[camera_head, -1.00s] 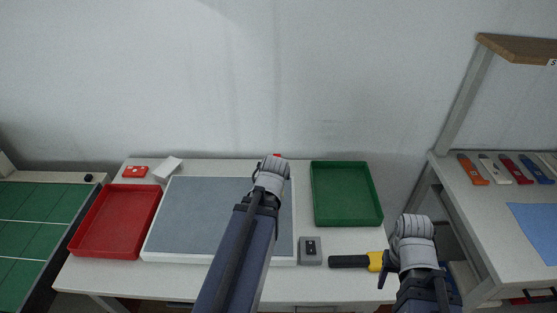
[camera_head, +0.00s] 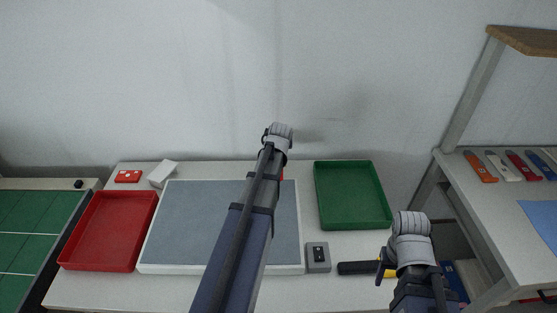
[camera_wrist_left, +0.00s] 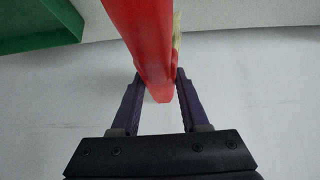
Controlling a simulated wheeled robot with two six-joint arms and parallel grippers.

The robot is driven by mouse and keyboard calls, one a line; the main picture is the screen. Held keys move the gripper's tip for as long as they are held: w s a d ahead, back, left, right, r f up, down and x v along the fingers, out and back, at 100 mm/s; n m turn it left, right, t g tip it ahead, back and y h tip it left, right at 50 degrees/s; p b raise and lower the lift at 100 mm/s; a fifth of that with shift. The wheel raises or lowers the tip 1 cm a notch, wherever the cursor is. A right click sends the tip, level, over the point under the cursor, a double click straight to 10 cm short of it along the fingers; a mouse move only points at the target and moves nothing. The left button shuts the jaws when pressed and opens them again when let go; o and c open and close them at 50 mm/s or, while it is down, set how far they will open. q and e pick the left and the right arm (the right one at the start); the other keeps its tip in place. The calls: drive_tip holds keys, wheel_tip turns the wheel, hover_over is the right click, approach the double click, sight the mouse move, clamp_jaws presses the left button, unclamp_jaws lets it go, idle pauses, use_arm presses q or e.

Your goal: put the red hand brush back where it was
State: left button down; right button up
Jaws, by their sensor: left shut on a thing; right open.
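The red hand brush (camera_wrist_left: 143,35) shows large in the left wrist view, with a pale yellowish strip along its right side. My left gripper (camera_wrist_left: 158,85) is shut on it, one purple finger on each side. In the head view the left gripper (camera_head: 279,133) is raised in front of the wall, above the back edge of the table. Its own arm hides most of the brush there; only a small bit of red shows beside the arm. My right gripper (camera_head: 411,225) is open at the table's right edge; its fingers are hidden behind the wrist.
On the white table (camera_head: 330,245) are a red tray (camera_head: 97,268), a grey-topped board (camera_head: 195,220), a green tray (camera_head: 352,227), a grey switch box (camera_head: 318,257) and a black-and-yellow tool (camera_head: 358,268). A white block (camera_head: 162,173) and red box (camera_head: 128,176) lie back left. A shelf unit (camera_head: 520,235) stands right.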

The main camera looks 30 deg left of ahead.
use_arm(q)
drive_tip(key=shift+f+b, duration=1.7)
drive_tip(key=shift+f, duration=0.2)
use_arm(e)
drive_tip(key=shift+f, duration=1.95)
use_arm(q)
drive_tip(key=shift+w+f+b, duration=0.15)
drive_tip(key=shift+f+b, duration=0.15)
use_arm(e)
drive_tip(key=shift+f, duration=0.25)
use_arm(q)
drive_tip(key=shift+a, duration=0.15)
use_arm(e)
drive_tip(key=shift+a+r, duration=0.1)
drive_tip(key=shift+a, duration=0.05)
use_arm(q)
drive_tip(key=shift+f+b, duration=0.5)
drive_tip(key=shift+f, duration=0.05)
use_arm(e)
drive_tip(key=shift+f, duration=0.65)
use_arm(q)
drive_tip(key=shift+c, duration=2)
unclamp_jaws()
drive_tip(key=shift+r, duration=0.15)
use_arm(e)
drive_tip(key=shift+r, duration=0.15)
